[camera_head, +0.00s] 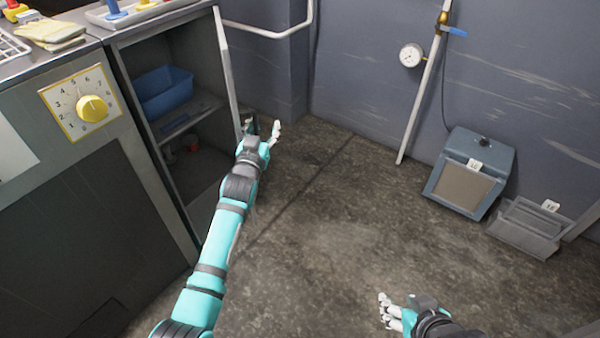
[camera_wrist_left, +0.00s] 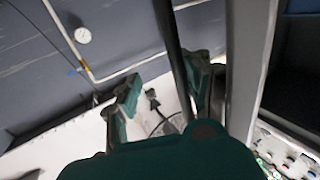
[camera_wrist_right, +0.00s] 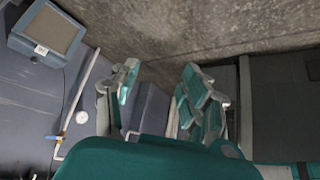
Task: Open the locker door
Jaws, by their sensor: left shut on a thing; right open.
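The locker (camera_head: 175,45) stands open at the left, its inside and shelf in plain view. Its door (camera_head: 226,70) shows nearly edge-on as a pale upright strip at the right of the opening. My left gripper (camera_head: 271,136) is at the lower part of this door. In the left wrist view its fingers (camera_wrist_left: 160,92) are on either side of a dark upright bar, with a pale door edge (camera_wrist_left: 250,60) close beside. The exact contact is hidden. My right gripper (camera_head: 387,312) is open and empty over the floor; it also shows in the right wrist view (camera_wrist_right: 160,95).
A blue bin (camera_head: 163,90) and a small red item (camera_head: 192,144) are inside the locker. A dial panel (camera_head: 80,102) is left of it. A blue-grey box (camera_head: 468,172) and a grey rack (camera_head: 528,230) stand by the wall. The middle floor is clear.

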